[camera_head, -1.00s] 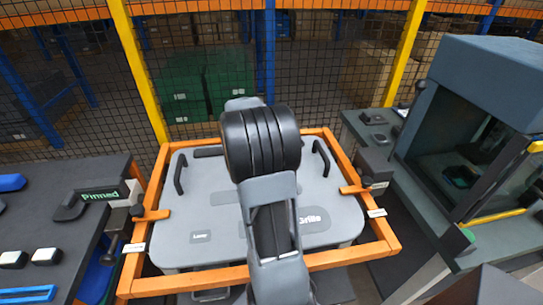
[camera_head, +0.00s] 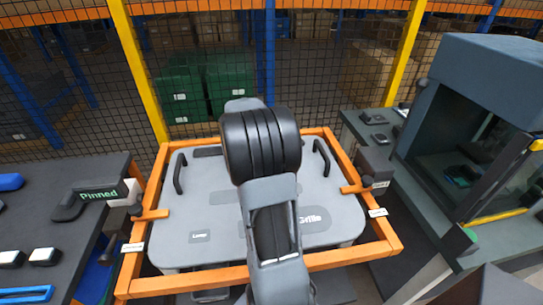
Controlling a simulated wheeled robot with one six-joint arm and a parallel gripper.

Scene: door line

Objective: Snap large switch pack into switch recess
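The grey door panel (camera_head: 215,215) lies in an orange frame (camera_head: 140,240) in the middle of the head view. Labels reading Lamp (camera_head: 200,236) and Grille (camera_head: 313,220) mark parts of it. My arm stands in front of the panel and hides its centre. My gripper is not visible, so I cannot tell what it holds. I cannot make out the switch recess. Two small blocks with white tops, a left one (camera_head: 12,258) and a right one (camera_head: 45,256), lie on the left table; I cannot tell whether either is a switch pack.
The dark left table (camera_head: 85,235) carries a "Pinned" holder (camera_head: 98,195) and blue parts. A dark booth (camera_head: 480,90) stands on the right bench, with small dark parts (camera_head: 372,118) beside it. Orange clamps (camera_head: 152,214) sit at the frame's sides. A mesh fence closes the back.

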